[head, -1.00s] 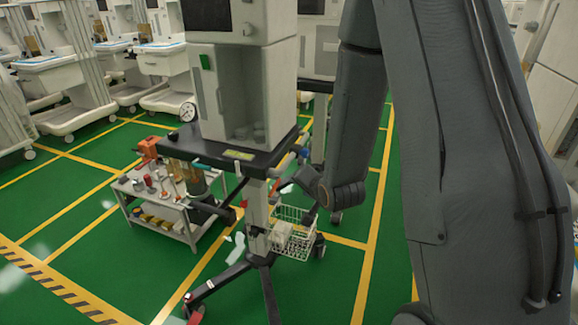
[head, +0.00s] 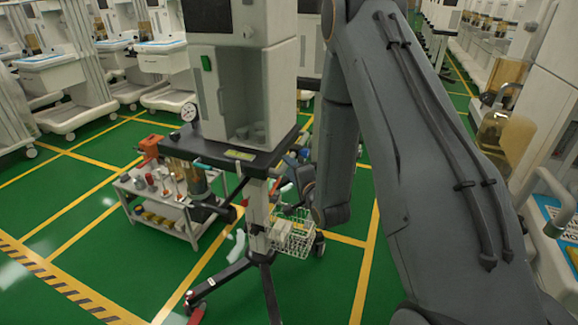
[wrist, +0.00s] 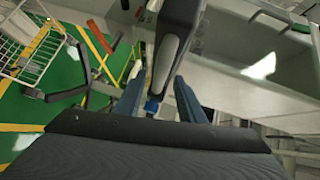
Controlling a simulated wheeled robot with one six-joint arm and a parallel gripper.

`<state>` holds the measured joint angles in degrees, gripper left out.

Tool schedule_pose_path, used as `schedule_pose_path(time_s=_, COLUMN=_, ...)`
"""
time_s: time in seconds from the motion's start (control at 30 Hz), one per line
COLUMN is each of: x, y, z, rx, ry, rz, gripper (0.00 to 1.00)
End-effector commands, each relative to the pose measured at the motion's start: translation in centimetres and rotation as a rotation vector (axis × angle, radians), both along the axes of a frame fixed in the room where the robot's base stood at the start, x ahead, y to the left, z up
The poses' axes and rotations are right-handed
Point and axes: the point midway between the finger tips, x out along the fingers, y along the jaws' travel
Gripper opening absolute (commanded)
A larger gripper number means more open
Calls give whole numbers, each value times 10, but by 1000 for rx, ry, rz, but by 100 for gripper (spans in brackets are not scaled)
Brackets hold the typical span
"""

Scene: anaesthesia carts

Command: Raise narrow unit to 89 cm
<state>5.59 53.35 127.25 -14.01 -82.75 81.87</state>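The narrow unit (head: 225,95) is a tall pale cabinet on a black shelf (head: 228,152), carried by a pale column (head: 257,215) on a dark legged base. In the head view my arm comes down just right of the column, and my gripper's fingers cannot be made out there. In the wrist view my gripper (wrist: 158,92) has its two blue-grey fingers apart. A dark lever-like part with a grey pad (wrist: 168,62) shows between and beyond the fingers; whether they touch it I cannot tell. The column's height setting is not readable.
A wire basket (head: 291,240) hangs low by the column and also shows in the wrist view (wrist: 30,45). A low white trolley (head: 165,215) with small items stands left. More machines (head: 65,85) line the back left and the right side. Green floor is free in front.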

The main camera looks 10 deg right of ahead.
Motion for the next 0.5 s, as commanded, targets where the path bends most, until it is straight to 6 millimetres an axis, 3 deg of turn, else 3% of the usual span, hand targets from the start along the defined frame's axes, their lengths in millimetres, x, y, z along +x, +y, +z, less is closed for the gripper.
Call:
schedule_pose_path(time_s=0.2, x=13, y=2, z=-2, rx=0, ry=1, rz=0, gripper=36)
schedule_pose_path(time_s=0.43, x=14, y=2, z=-2, rx=0, ry=2, rz=0, gripper=36)
schedule_pose_path(time_s=0.5, x=14, y=2, z=-2, rx=0, ry=2, rz=0, gripper=26)
